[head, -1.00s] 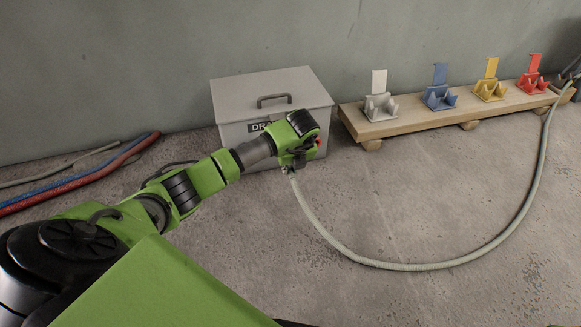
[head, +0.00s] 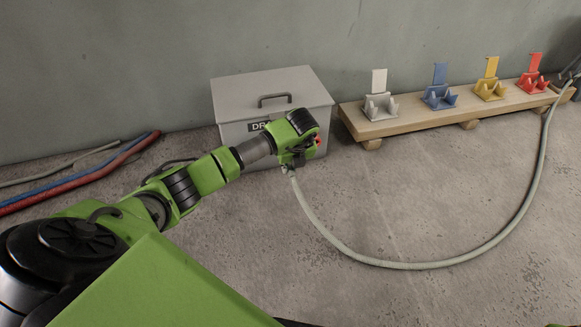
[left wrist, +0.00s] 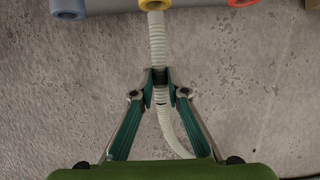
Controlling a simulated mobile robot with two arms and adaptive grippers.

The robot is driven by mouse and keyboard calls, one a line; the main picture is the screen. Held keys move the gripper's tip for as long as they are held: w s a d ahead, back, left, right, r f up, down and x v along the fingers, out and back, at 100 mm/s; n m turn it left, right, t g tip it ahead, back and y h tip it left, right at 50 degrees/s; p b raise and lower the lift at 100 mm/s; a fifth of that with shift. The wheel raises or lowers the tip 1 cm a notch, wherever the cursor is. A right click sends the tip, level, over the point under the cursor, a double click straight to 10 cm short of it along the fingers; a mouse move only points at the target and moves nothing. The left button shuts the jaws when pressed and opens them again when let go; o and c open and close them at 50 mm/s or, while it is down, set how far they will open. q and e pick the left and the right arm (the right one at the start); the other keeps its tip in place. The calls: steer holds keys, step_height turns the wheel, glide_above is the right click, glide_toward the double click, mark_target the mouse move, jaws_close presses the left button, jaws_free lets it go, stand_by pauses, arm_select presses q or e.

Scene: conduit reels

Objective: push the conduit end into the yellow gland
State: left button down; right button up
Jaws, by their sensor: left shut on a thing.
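The ribbed pale grey conduit (head: 430,265) runs from my left gripper (head: 290,160) in a wide loop over the floor to the far right. In the left wrist view my left gripper (left wrist: 160,78) is shut on the conduit (left wrist: 157,42), a little behind its end. The conduit's end is at the yellow gland (left wrist: 154,4), in line with it and close up against it. I cannot tell whether it is inside. In the head view my gripper hides the yellow gland.
A blue gland (left wrist: 68,8) and a red gland (left wrist: 240,2) flank the yellow one. A grey lidded box (head: 235,95) stands by the wall. A wooden plank (head: 410,120) carries coloured cradles. Red and blue hoses (head: 75,180) lie left. The floor inside the loop is clear.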

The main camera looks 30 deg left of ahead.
arm_select(q)
steer(key=shift+w+a+b, duration=1.3)
steer(key=shift+w+a, duration=0.4)
steer(key=shift+a, duration=0.25)
steer(key=c, duration=1.9)
jaws_free()
steer(key=o, duration=0.9)
steer(key=shift+c, duration=0.2)
steer(key=shift+s+d, duration=0.1)
